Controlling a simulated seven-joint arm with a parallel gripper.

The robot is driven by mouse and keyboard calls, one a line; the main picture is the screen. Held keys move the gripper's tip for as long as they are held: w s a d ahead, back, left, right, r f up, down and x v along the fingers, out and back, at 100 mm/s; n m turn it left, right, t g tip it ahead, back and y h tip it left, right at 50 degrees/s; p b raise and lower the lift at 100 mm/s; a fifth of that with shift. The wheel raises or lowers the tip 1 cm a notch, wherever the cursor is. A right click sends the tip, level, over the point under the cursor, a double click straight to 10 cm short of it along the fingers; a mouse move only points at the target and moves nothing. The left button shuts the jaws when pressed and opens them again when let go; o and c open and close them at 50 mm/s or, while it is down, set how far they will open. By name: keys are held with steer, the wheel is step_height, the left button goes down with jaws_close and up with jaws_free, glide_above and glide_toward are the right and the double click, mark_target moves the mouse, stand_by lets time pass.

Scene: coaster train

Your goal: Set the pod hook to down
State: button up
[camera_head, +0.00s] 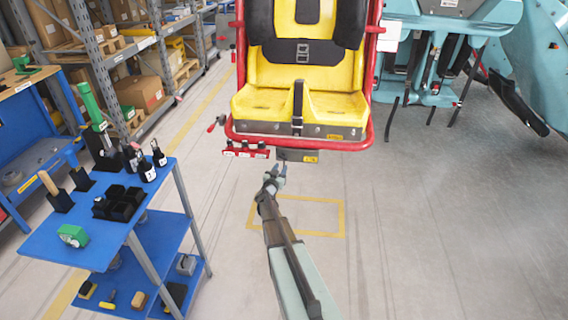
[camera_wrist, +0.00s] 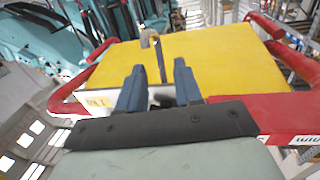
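The coaster pod has a yellow seat (camera_head: 300,100) in a red frame (camera_head: 372,70). In the wrist view a yellow panel of the pod (camera_wrist: 225,65) fills the middle. My gripper (camera_wrist: 158,72) is open, with two dark blue fingers apart. The stem appears between the fingertips; I cannot tell whether they touch it. In the head view my gripper (camera_head: 276,172) is just below the seat's front edge, and the hook cannot be made out there.
A blue tool cart (camera_head: 100,240) stands at left, with shelves (camera_head: 95,60) behind. Teal machinery (camera_head: 450,30) is at right. The floor around my arm is clear.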

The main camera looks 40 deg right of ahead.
steer(key=shift+x, duration=2.9)
jaws_close()
